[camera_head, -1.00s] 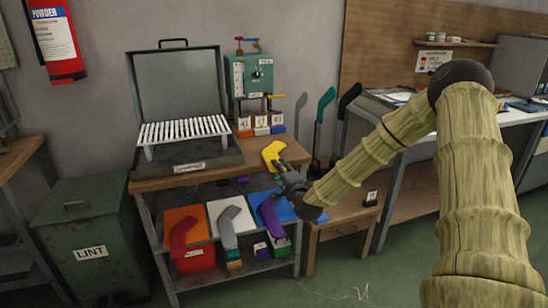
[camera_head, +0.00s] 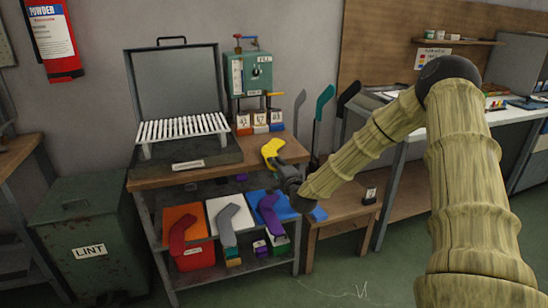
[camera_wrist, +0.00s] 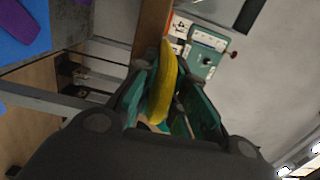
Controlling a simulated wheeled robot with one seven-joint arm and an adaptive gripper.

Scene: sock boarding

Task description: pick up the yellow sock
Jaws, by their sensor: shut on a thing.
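The yellow sock (camera_head: 272,150) is at the right end of the wooden bench top, in front of the green machine. My gripper (camera_head: 277,165) reaches it from the lower right and is shut on it. In the wrist view the yellow sock (camera_wrist: 164,85) stands edge-on between the two green-padded fingers of my gripper (camera_wrist: 163,105). Whether the sock still touches the bench top cannot be told. Its lower end is hidden by the gripper.
The bench (camera_head: 160,183) carries an open press with white slats (camera_head: 183,128) and the green machine (camera_head: 250,75). Red, grey and purple socks lie on the shelf below. A teal sock form (camera_head: 325,98) stands right of the bench. A lint bin (camera_head: 88,235) stands left.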

